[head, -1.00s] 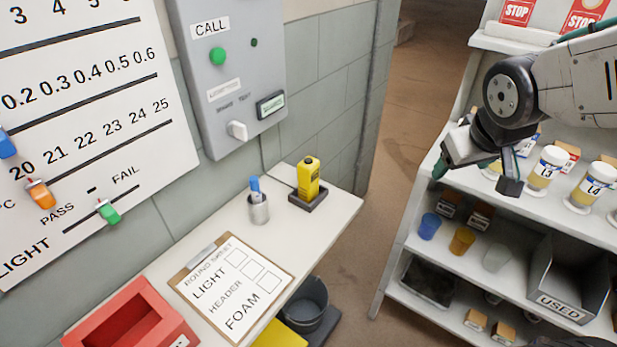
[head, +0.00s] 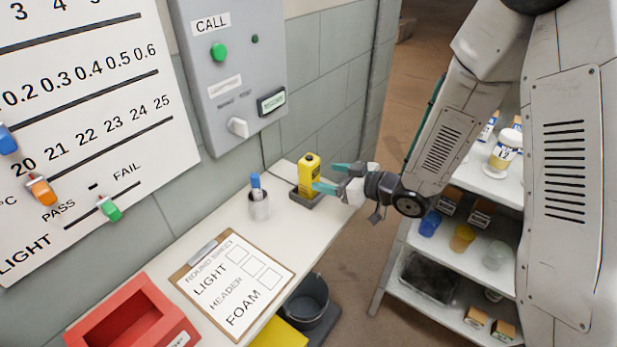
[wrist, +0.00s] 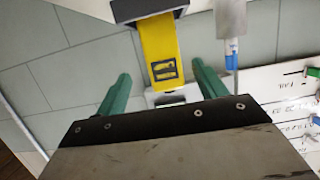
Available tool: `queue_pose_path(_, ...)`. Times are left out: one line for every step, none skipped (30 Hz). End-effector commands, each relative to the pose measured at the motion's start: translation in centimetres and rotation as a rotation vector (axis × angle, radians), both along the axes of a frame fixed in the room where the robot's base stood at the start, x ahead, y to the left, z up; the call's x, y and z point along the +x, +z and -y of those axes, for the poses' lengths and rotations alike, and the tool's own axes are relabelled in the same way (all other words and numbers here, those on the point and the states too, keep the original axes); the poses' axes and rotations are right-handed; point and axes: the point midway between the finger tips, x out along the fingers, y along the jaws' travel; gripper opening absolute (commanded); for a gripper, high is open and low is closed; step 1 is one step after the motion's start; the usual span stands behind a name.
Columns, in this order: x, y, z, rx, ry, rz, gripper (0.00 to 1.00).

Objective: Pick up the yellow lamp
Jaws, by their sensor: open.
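The yellow lamp (head: 309,172) stands upright in a dark holder (head: 306,199) at the far end of the white bench. My gripper (head: 328,177) is at its right side, with its greenish fingers pointing at it. In the wrist view the lamp (wrist: 161,52) appears upside down, ahead of and between the two spread green fingers of my gripper (wrist: 160,82). The jaws are open and empty. I cannot tell whether either finger touches the lamp.
A metal cup (head: 259,206) with a blue marker stands close to the lamp's left. A clipboard (head: 232,285) and a red bin (head: 131,318) lie nearer on the bench (head: 215,232). The call box (head: 232,70) hangs on the wall above. A shelf (head: 455,252) stands at right.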

Motion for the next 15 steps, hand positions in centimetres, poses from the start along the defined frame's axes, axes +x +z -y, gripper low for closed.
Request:
queue_pose_path(0.3, -0.2, -0.6, 0.0, 0.002, 0.0, 0.71)
queue_pose_path(0.5, -0.3, -0.9, 0.0, 0.002, 0.0, 0.71)
queue_pose_path(0.7, -0.4, -1.2, 0.0, 0.002, 0.0, 0.71)
queue_pose_path(0.9, -0.4, -1.3, 0.0, 0.001, 0.001, 0.71)
queue_pose_path(1.0, -0.5, -1.5, 0.0, 0.001, 0.001, 0.71)
queue_pose_path(1.2, -0.5, -1.8, -0.001, 0.0, 0.001, 0.71)
queue_pose_path(1.3, -0.5, -2.0, -0.001, 0.0, 0.0, 0.71)
queue_pose_path(1.4, -0.6, -2.3, -0.001, 0.0, 0.0, 0.71)
queue_pose_path(1.7, -0.6, -2.8, -0.002, 0.002, 0.001, 0.71)
queue_pose_path(1.9, -0.7, -3.2, -0.002, 0.002, 0.001, 0.71)
queue_pose_path(2.1, -0.8, -3.6, -0.002, 0.002, 0.001, 0.71)
queue_pose_path(2.4, -0.9, -4.2, -0.002, 0.003, 0.0, 0.71)
queue_pose_path(2.7, -1.0, -4.5, -0.002, 0.002, 0.001, 0.71)
queue_pose_path(3.0, -1.1, -4.8, -0.002, 0.002, 0.001, 0.71)
queue_pose_path(3.3, -1.3, -5.2, -0.003, 0.001, 0.0, 0.71)
